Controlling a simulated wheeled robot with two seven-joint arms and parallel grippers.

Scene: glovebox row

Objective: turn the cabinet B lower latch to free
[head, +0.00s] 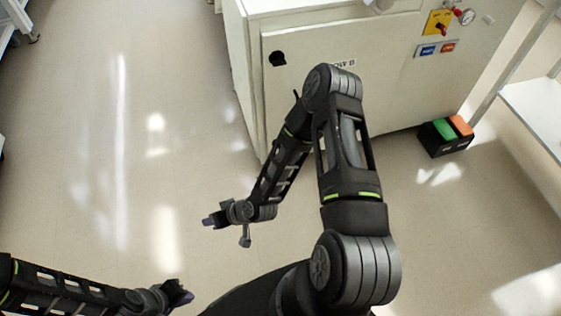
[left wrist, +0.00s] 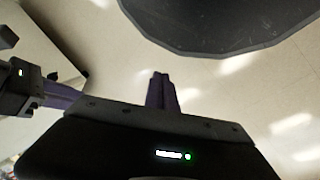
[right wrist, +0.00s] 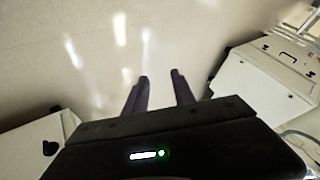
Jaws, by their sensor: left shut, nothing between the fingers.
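The cabinet (head: 300,20) with a label ending in "OW B" (head: 342,63) stands at the top of the head view, partly covered by my right arm. A black latch (head: 278,58) sits near the upper left corner of its front panel; its turn position is too small to tell. A similar black latch (right wrist: 50,147) shows at the lower left of the right wrist view. My right gripper (head: 209,221) is open and empty over the floor, left of and apart from the cabinet. My left gripper (head: 186,296) is shut and empty, low over the floor; its fingers meet in the left wrist view (left wrist: 160,82).
A yellow plate with a red handle (head: 439,23), a gauge (head: 466,16) and a blue and red button panel (head: 437,49) are on the cabinet's right. A black box with green and orange tops (head: 446,137) stands on the floor beside it.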

